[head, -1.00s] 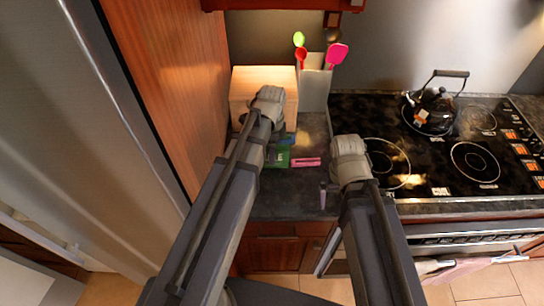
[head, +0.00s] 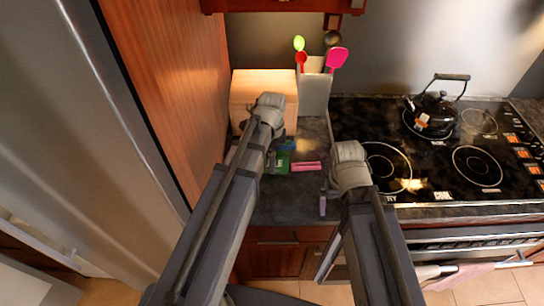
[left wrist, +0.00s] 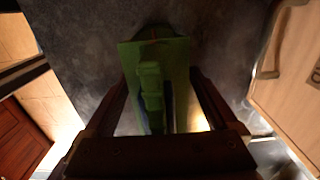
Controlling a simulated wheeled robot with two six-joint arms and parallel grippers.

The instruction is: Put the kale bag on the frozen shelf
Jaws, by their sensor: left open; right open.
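The kale bag is probably the green packet (head: 283,162) on the dark counter, partly hidden by my left arm in the head view. In the left wrist view, a green packet (left wrist: 180,50) lies ahead of and between the fingers of my left gripper (left wrist: 160,98). The left gripper (head: 274,160) is open over the packet; I cannot tell if the fingers touch it. My right gripper (head: 323,202) is open and empty near the counter's front edge. I cannot make out the frozen shelf.
A steel fridge (head: 70,110) and a wooden panel (head: 175,70) stand close on the left. A wooden box (head: 262,88) and a utensil holder (head: 315,95) stand behind. A pink item (head: 306,166) lies beside the packet. The stove (head: 450,150) with a kettle (head: 434,115) is right.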

